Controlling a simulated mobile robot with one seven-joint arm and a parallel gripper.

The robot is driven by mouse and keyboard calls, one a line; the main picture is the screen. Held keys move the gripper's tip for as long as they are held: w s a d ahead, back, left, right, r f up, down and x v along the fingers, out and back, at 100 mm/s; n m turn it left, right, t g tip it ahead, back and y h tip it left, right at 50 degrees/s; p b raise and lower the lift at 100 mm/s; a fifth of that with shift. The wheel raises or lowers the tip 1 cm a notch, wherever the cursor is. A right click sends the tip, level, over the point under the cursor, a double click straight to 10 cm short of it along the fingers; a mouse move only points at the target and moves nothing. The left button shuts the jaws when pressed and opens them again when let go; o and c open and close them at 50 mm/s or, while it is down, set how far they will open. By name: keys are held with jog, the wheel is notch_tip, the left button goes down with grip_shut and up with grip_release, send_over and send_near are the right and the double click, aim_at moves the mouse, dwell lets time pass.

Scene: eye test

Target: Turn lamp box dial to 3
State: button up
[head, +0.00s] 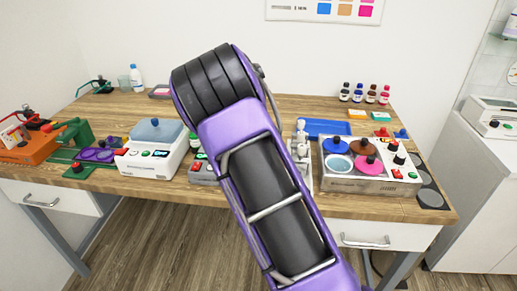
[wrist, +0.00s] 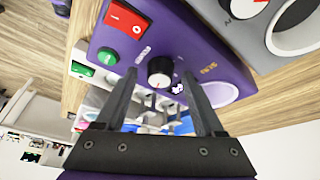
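In the wrist view, a purple box (wrist: 205,50) carries a dial (wrist: 160,72) with a dark knob and a pale face. Its small labels are too blurred to read, so I cannot confirm it is the lamp box or tell the dial's setting. My gripper (wrist: 160,76) is open, its two fingers apart, with the dial between the fingertips in the picture. I cannot tell whether they touch it. A red switch (wrist: 125,19) and a green button (wrist: 107,57) sit beside the dial. In the head view my arm hides the gripper and the middle of the table.
A grey device (wrist: 270,30) with another dial adjoins the purple box. In the head view, a white device with a blue lid (head: 152,150) stands left of my arm. A box with coloured lids (head: 345,183) stands right. Small bottles (head: 358,94) stand at the back.

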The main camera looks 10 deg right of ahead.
jog(key=shift+r, duration=0.1)
jog(key=p+v, duration=0.1)
jog(key=v, duration=1.6)
jog(key=shift+r, duration=0.2)
